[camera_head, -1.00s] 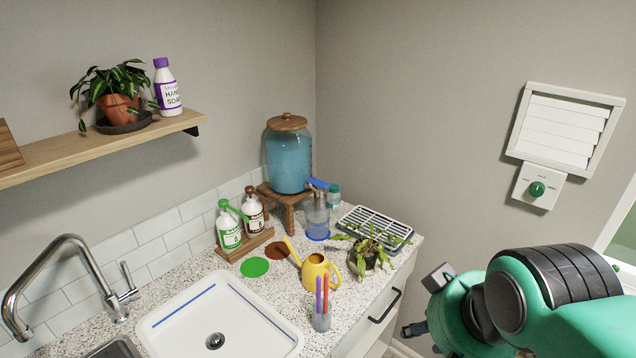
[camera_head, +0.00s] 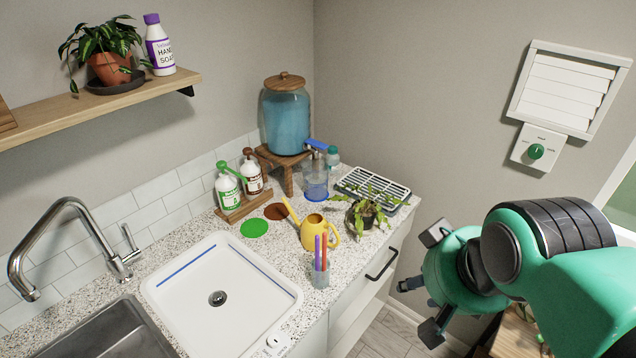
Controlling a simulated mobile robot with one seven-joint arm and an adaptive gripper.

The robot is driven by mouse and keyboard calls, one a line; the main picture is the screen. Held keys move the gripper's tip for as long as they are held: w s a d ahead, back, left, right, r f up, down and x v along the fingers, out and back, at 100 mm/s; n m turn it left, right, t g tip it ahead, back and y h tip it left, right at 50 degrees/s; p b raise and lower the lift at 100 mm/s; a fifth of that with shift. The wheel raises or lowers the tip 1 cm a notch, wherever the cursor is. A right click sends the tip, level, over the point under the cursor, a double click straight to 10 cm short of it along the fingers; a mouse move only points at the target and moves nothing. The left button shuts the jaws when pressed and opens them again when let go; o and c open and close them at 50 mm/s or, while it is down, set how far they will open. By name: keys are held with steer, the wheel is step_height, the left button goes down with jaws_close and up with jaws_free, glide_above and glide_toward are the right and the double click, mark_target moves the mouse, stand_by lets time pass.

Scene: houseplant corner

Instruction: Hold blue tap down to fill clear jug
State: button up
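The blue tap (camera_head: 317,144) sticks out low on the front of a glass dispenser (camera_head: 286,122) with a wooden lid and blue contents. The dispenser stands on a small wooden stand (camera_head: 284,162) in the back corner of the counter. The clear jug (camera_head: 315,178) stands on the counter below the tap, with blue at its base. I cannot tell whether it holds water. My gripper (camera_head: 419,308) is at the lower right, off the counter's edge and well apart from the tap and jug. Its fingers are spread and nothing shows between them.
A drying rack (camera_head: 372,188) and a trailing plant (camera_head: 364,213) sit right of the jug. A yellow watering can (camera_head: 318,232), a pen cup (camera_head: 320,273) and two pump bottles (camera_head: 240,183) crowd the front and left. A white sink (camera_head: 222,290) lies nearer.

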steer(key=shift+c, duration=0.2)
steer(key=shift+r, duration=0.1)
steer(key=c, duration=0.9)
steer(key=shift+w+a+r+p, duration=0.2)
steer(key=shift+w+r+p, duration=0.15)
steer(key=shift+w, duration=0.15)
jaws_close()
steer(key=w+a+r+n+y+p, duration=0.15)
steer(key=w+r+p, duration=0.25)
steer(key=w, duration=0.5)
steer(key=w+a+r+n+y+p, duration=0.1)
steer(key=w+a+r+n+p, duration=0.15)
steer(key=w, duration=0.75)
steer(key=w+a+r+n+y+p, duration=0.2)
steer(key=w+a+r+p, duration=0.15)
steer(key=w, duration=0.55)
steer(key=w+f+n+p, duration=0.1)
steer(key=w+f+p, duration=0.1)
steer(key=w, duration=0.7)
steer(key=w+d+f+n+y+p, duration=0.1)
steer(key=w+f+p, duration=0.1)
steer(key=w+p, duration=0.3)
steer(key=w+d+f+n+y+p, duration=0.1)
steer(key=w+p, duration=0.3)
steer(key=w, duration=1)
steer(key=shift+d+f+t, duration=0.25)
steer(key=shift+f+t, duration=0.15)
